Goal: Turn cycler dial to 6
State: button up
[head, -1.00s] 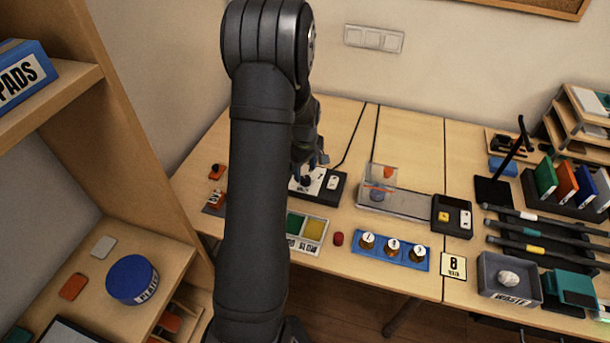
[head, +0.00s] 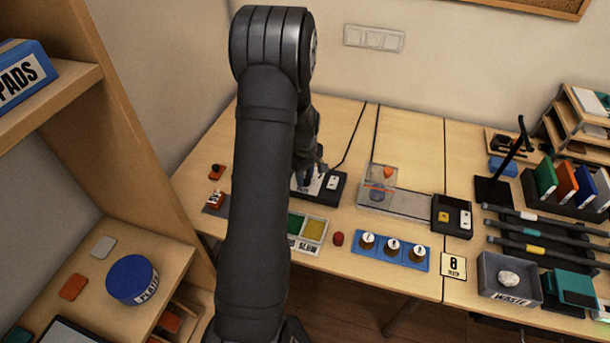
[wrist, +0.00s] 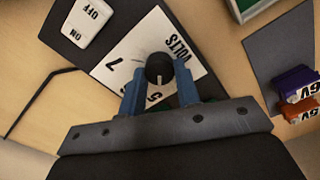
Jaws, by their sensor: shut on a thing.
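The cycler dial (wrist: 158,68) is a round black knob with a pale pointer line, on a white panel (wrist: 122,66) marked VOLTS, with a 7 and a 5 readable. The pointer line runs towards the bottom of the wrist view. My gripper (wrist: 160,84) has its blue fingers on both sides of the knob and is shut on it. The fingers hide part of the printed scale, and no 6 is readable. In the head view my gripper (head: 311,172) is down at the black cycler box (head: 338,192), with the dial hidden.
A white ON/OFF switch (wrist: 88,18) sits beside the dial panel. A purple block (wrist: 298,84) and an orange block (wrist: 300,111) lie on a dark pad. A green-and-yellow tray (head: 314,229) stands in front, and a clear-walled fixture (head: 400,203) stands to the right.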

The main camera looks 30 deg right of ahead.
aim_at(305, 178)
jog(key=shift+m, duration=0.3)
jog(key=m, duration=0.4)
jog(key=shift+d+m, duration=0.1)
jog(key=shift+m, duration=2.5)
jog(key=o, duration=1)
notch_tip(305, 178, up, 18)
jog(key=shift+f, duration=0.25)
